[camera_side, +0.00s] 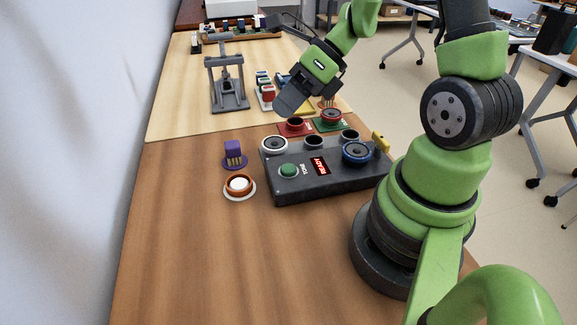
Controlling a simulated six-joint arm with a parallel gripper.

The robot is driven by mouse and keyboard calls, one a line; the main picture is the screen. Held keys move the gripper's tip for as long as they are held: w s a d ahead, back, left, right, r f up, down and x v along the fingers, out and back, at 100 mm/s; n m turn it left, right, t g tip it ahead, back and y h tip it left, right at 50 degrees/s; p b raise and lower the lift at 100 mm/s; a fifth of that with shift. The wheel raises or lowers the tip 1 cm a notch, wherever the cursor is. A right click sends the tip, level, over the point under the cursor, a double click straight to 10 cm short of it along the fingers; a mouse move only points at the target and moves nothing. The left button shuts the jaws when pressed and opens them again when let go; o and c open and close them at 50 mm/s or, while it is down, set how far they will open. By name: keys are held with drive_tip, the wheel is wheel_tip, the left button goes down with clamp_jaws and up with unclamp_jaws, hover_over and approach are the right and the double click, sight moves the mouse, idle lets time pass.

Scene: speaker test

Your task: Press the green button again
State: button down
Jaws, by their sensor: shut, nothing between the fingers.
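The green button (289,170) is round and sits at the left front of a dark grey test box (330,190). A small red-lit display (320,166) is just to its right on the box top. My gripper (290,103) is above and behind the box, pointing down and to the left, near the box's back edge. It is shut and holds nothing, apart from the button. Its fingertips show only as a dark shape.
A white-ringed speaker (274,145) and a blue speaker (356,152) sit on the box. An orange-and-white round part (239,186) and a purple part (234,155) lie left of it. A grey press stand (228,84) stands behind. The front table is clear.

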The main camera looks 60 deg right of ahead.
sight(288, 165)
drive_tip(key=shift+w+d+f+m, duration=0.15)
drive_tip(key=shift+d+f+m, duration=0.5)
drive_tip(key=shift+m, duration=0.45)
drive_tip(key=shift+a+f, duration=0.1)
drive_tip(key=shift+a, duration=0.05)
drive_tip(key=shift+f, duration=4.35)
drive_tip(key=shift+f, duration=0.15)
drive_tip(key=shift+f, duration=0.25)
drive_tip(key=shift+f, duration=0.5)
drive_tip(key=shift+r, duration=0.95)
